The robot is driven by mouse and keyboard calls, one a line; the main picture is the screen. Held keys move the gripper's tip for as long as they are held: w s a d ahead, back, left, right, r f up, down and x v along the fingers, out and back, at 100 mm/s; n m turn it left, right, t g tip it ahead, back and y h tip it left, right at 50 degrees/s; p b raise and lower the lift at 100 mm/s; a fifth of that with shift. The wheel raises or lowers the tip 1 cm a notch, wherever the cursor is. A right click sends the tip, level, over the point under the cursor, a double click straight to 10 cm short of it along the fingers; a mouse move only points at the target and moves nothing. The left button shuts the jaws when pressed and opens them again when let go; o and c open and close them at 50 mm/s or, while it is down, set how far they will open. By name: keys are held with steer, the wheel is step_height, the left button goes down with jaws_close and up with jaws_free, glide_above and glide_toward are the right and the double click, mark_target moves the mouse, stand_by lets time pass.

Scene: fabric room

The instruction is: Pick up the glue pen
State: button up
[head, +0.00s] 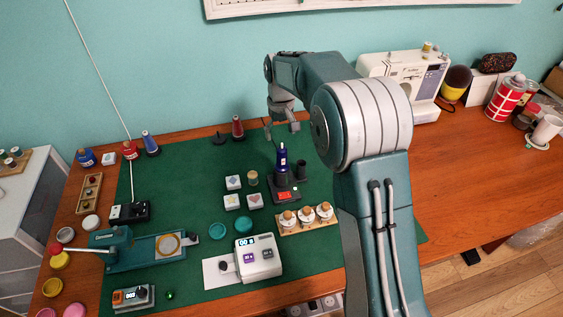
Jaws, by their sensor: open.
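A dark blue pen-like item with a pale tip (282,157), which looks like the glue pen, stands upright in a black and red stand (285,192) on the green mat (205,172). My gripper (281,131) hangs from the raised arm, open and empty. In the head view its fingers appear just above the pen's tip. I cannot tell the true gap or depth between them from this one view.
Small white boxes (234,182) and a wooden rack of jars (307,219) are nearby. A sewing machine (408,82) is at the back right. The right tabletop (480,165) is largely clear.

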mark_target(282, 157)
step_height(282, 157, down, 10)
steer(key=shift+s+d+r, duration=0.1)
steer(key=shift+s+d, duration=0.05)
steer(key=c, duration=1.2)
